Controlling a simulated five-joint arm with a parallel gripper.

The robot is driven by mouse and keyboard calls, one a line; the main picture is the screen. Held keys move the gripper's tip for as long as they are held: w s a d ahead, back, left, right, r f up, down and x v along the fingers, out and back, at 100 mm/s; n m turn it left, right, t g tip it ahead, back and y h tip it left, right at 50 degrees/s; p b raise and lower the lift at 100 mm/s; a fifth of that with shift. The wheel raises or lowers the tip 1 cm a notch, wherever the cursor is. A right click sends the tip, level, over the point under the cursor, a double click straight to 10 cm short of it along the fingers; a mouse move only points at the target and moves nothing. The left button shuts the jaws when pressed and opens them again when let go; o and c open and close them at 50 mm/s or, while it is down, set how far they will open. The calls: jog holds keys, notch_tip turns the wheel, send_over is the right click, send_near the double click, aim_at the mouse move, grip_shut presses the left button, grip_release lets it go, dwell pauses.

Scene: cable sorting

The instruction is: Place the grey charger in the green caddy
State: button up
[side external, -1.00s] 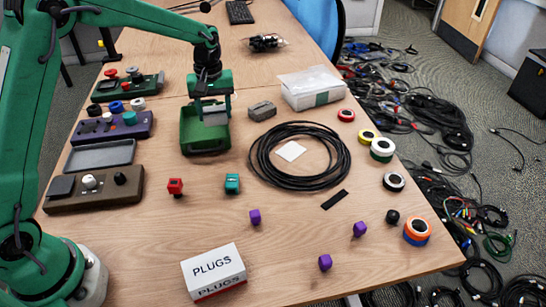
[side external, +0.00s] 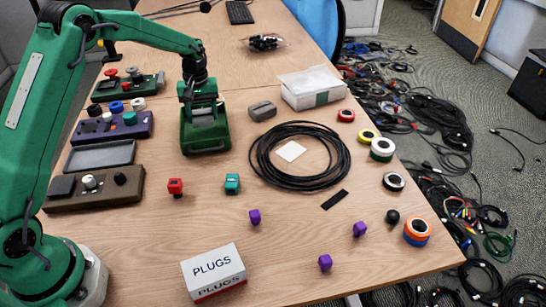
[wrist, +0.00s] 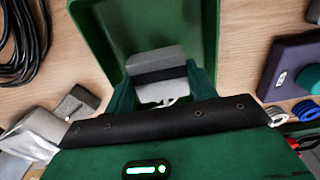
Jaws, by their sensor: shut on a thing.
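The green caddy (side external: 207,146) stands on the table left of the middle. Its inside floor and walls show in the wrist view (wrist: 145,22). My gripper (side external: 202,118) is down at the caddy, with its fingers shut on the grey charger (side external: 203,121). In the wrist view the charger (wrist: 155,64) is a grey block with a dark band, held between the two green fingertips (wrist: 160,85). It appears to be within the caddy's walls. I cannot tell whether it touches the floor, as the gripper hides part of it.
Another grey block (side external: 262,110) lies right of the caddy, near a white box (side external: 312,90). A coiled black cable (side external: 345,160) lies further right. Red (side external: 175,187) and teal (side external: 232,184) blocks lie in front. A grey tray (side external: 100,155) and control boxes are left.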

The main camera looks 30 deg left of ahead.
aim_at(204, 122)
jog(key=shift+f, duration=1.75)
jog(key=shift+f, duration=0.15)
jog(key=o, duration=1)
jog(key=shift+o, duration=0.2)
notch_tip(204, 122, up, 12)
jog(key=shift+r, duration=0.1)
jog(key=shift+r, duration=0.1)
